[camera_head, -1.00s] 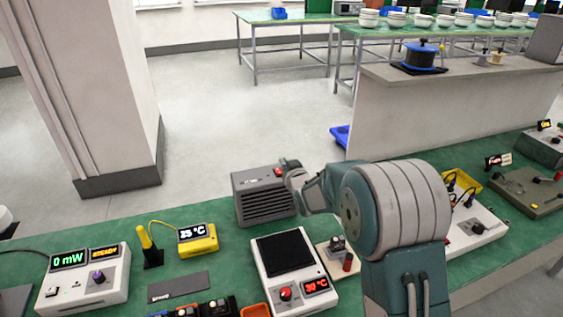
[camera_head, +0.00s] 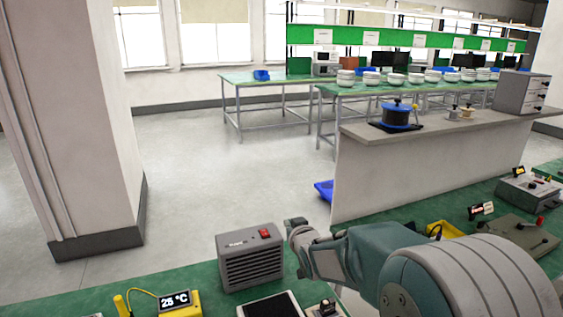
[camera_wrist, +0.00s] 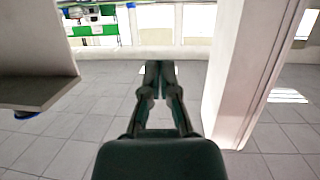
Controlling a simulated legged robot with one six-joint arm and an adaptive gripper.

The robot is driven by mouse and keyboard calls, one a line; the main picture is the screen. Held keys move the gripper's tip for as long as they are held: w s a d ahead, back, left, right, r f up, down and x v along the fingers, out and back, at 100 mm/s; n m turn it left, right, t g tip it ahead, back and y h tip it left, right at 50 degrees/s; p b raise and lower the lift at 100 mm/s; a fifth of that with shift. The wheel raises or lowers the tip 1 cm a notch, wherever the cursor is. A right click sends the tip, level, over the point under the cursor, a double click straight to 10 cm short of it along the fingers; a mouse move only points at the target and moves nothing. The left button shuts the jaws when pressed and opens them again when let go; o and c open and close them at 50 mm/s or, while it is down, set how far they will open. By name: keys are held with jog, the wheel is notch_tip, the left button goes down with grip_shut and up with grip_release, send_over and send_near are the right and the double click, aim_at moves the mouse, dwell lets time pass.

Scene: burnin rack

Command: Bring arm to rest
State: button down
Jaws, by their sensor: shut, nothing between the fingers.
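My gripper (camera_wrist: 160,68) is shut with nothing between its fingers. In the wrist view it points out over the open grey floor, with the two fingertips together. In the head view my arm folds in at the lower right, and its wrist end is beside the grey vented box on the green bench. The fingers are hard to make out there.
The grey vented box (camera_head: 250,257) with a red switch stands close left of my wrist. A yellow meter (camera_head: 181,302) reads 25 °C. A white pillar (camera_wrist: 252,75) and a partition wall (camera_head: 425,165) flank open floor.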

jog(key=s+d+r+m+g+h, duration=0.15)
jog(key=s+d, duration=0.25)
jog(key=s, duration=0.4)
jog(key=s+d+r+m+g+h, duration=0.1)
jog(key=s+d+r+g, duration=0.2)
jog(key=s, duration=0.6)
jog(key=s+d+m+g+h, duration=0.1)
jog(key=s+d+g+h, duration=0.1)
jog(key=s+d, duration=0.5)
jog(key=s+f+g, duration=0.1)
jog(key=s+g, duration=0.1)
jog(key=s, duration=1.1)
jog(key=shift+f, duration=0.35)
